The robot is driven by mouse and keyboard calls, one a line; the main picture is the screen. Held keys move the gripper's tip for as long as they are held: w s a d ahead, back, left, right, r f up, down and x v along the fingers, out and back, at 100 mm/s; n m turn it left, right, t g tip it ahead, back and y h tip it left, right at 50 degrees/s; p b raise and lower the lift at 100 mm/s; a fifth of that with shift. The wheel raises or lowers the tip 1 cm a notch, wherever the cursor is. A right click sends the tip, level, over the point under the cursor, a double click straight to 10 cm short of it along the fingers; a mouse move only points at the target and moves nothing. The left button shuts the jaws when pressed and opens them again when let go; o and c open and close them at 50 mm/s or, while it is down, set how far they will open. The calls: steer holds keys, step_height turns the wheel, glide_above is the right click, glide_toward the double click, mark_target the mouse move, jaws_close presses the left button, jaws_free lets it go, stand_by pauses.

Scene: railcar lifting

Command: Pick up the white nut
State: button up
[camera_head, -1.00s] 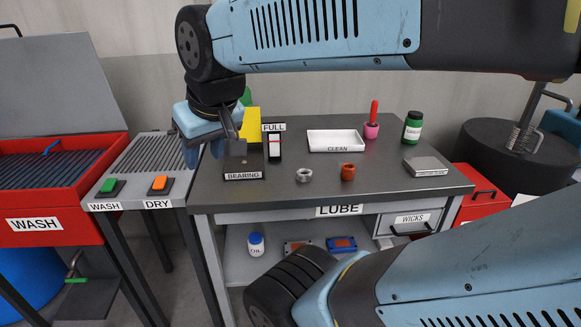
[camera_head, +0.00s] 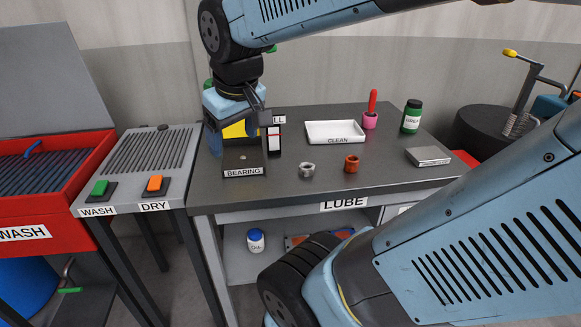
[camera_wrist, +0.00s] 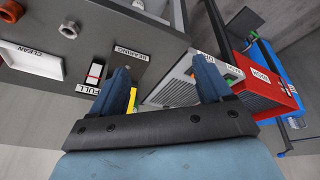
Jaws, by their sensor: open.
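The white nut (camera_head: 307,170), a pale grey-white ring, lies on the dark table (camera_head: 400,184) towards its front edge. It also shows at the upper left of the wrist view (camera_wrist: 70,29). My gripper (camera_wrist: 163,76) is open with nothing between its fingers. In the head view my gripper is above the left end of the table, up and left of the white nut and well apart from it. Its fingers are partly hidden by its own body there.
An orange-brown nut (camera_head: 351,164) lies just right of the white nut. The BEARING stand (camera_head: 243,163) and FULL holder (camera_head: 274,141) are to the left. A white CLEAN tray (camera_head: 335,132) is behind. A grey block (camera_head: 428,156) lies to the right.

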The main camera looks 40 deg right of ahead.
steer(key=w+d+f+n+g+h, duration=0.4)
steer(key=w+d+f+g, duration=0.2)
steer(key=w+d+f, duration=0.3)
steer(key=n+g+h, duration=0.5)
steer(key=n+h, duration=0.2)
glide_toward(305, 166)
steer(key=x, duration=0.5)
steer(key=shift+a+f, duration=0.15)
steer(key=shift+f, duration=0.05)
steer(key=shift+x, duration=2.6)
steer(key=shift+w+r, duration=0.15)
steer(key=shift+r, duration=0.05)
steer(key=shift+c, duration=0.2)
steer(key=c, duration=1.2)
